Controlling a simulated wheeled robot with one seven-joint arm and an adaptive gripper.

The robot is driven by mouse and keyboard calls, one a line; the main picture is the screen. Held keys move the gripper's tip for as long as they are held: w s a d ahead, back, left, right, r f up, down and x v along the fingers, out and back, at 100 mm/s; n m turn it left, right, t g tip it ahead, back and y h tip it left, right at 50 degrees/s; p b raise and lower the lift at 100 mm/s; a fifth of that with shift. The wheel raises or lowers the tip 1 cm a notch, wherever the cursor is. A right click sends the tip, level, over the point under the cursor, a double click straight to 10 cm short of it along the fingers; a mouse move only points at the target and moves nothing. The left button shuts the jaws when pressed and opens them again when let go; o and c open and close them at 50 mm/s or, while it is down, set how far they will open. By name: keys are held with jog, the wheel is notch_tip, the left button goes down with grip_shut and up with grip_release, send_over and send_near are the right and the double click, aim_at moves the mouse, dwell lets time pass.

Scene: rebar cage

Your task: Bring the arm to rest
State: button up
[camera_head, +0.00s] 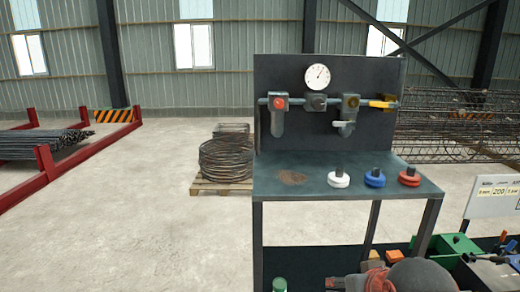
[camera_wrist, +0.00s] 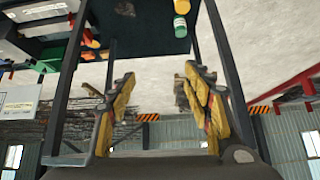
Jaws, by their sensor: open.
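My gripper (camera_wrist: 157,80) shows in the wrist view, with its two yellow-and-dark fingers spread apart and nothing between them. The wrist view is upside down, with the wall windows at the bottom. My gripper appears in front of the dark bench frame (camera_wrist: 209,50), and I see no contact with it. In the head view I cannot make out my gripper. The bench (camera_head: 320,190) stands at the centre there, with a gauge and valves on its back panel (camera_head: 352,80).
A green bottle (camera_head: 279,285) and tools lie below. Rebar cages (camera_head: 450,125) are at right, a wire coil (camera_head: 226,160) on a pallet and red rack (camera_head: 45,160) left. Open floor lies between.

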jog(key=s+f+g+b, duration=0.1)
jog(key=s+f+b, duration=0.5)
jog(key=f, duration=0.5)
jog(key=s+f+g+b, duration=0.1)
jog(key=s+f+b, duration=0.6)
jog(key=f+b, duration=0.3)
notch_tip(320, 180, down, 2)
jog(key=shift+s+a+f, duration=0.1)
jog(key=shift+s+a, duration=0.05)
jog(key=shift+a, duration=0.05)
dwell(0.3)
